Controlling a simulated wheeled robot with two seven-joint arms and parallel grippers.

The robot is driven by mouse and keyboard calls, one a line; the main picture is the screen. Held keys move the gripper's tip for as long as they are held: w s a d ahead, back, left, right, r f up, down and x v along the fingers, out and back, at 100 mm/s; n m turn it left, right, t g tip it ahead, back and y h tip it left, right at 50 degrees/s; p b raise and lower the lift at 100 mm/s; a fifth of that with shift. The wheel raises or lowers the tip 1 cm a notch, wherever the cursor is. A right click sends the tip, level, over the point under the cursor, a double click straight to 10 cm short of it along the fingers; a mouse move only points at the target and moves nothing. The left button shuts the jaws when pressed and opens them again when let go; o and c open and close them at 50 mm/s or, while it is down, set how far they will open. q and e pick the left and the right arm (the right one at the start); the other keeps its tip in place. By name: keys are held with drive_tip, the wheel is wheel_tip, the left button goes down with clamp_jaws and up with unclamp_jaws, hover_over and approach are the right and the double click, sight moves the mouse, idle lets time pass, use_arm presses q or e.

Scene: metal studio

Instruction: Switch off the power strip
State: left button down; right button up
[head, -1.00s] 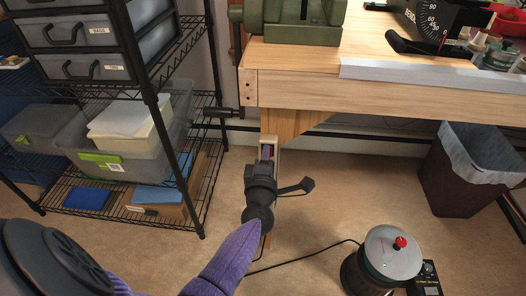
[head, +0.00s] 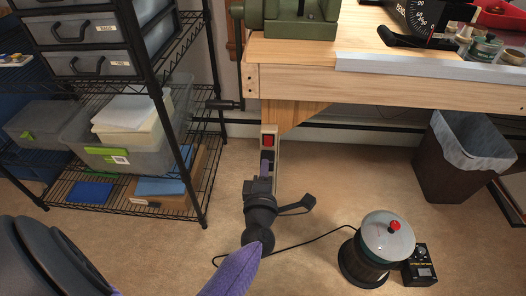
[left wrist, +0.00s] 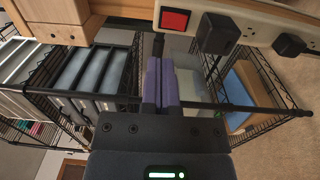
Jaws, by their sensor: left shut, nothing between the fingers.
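The power strip (head: 278,146) is a pale upright bar on the front of the wooden bench leg. Its red switch (head: 267,140) sits near its top end, uncovered. In the left wrist view the strip (left wrist: 262,28) runs across the top, with the bright red square switch (left wrist: 174,20) in a black frame. My left gripper (head: 266,160) is shut and empty, its purple fingertips just below the switch in the head view. In the left wrist view the fingertips (left wrist: 160,62) also lie below the switch; the exact gap is unclear. My right gripper is not in view.
Two black plugs (left wrist: 217,34) (left wrist: 289,45) sit in the strip's sockets. A wire shelf rack (head: 170,120) stands left of the leg. A lidded pot-like device (head: 386,240) with a cord and a bin (head: 462,165) stand to the right. Floor before the leg is open.

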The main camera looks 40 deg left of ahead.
use_arm(q)
drive_tip(key=v, duration=0.2)
drive_tip(key=p+v, duration=0.1)
drive_tip(key=v, duration=0.2)
drive_tip(key=shift+s+d+r, duration=0.2)
drive_tip(key=shift+s, duration=0.05)
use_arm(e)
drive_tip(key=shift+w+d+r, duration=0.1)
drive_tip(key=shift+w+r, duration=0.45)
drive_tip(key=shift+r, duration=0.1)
use_arm(q)
drive_tip(key=shift+s, duration=0.1)
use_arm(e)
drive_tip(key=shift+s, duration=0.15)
